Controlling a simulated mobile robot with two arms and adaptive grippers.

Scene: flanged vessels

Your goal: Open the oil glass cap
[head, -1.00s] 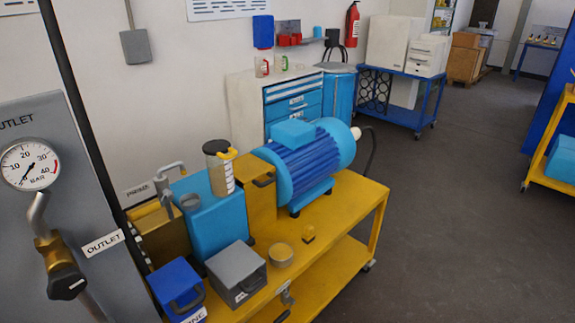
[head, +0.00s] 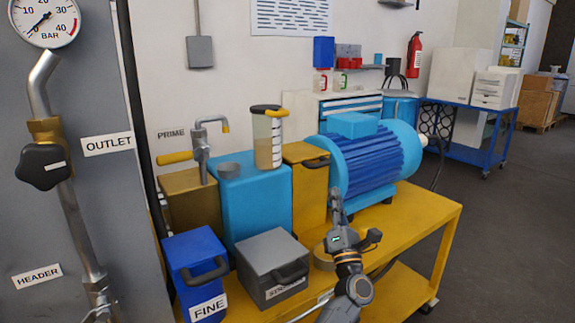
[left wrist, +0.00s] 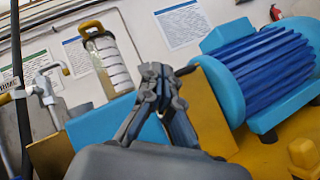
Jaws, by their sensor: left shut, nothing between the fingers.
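The oil glass (head: 267,140) is a clear graduated cylinder standing on the blue box (head: 255,200). Its dark cap (head: 266,109) with a yellow handle (head: 277,113) sits on top. The oil glass also shows in the left wrist view (left wrist: 108,65), with the yellow-handled cap (left wrist: 91,28) at its upper end. My left gripper (head: 336,192) is in front of the bench, right of and below the glass, apart from it. In the left wrist view the left gripper (left wrist: 157,72) has its fingertips together, with nothing between them. My right gripper is not in view.
A blue motor (head: 370,155) stands right of the glass on the yellow bench (head: 425,215). A FINE box (head: 195,270) and a grey box (head: 272,262) sit in front. A metal spout (head: 203,145) rises left of the glass. The outlet panel (head: 95,200) is at left.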

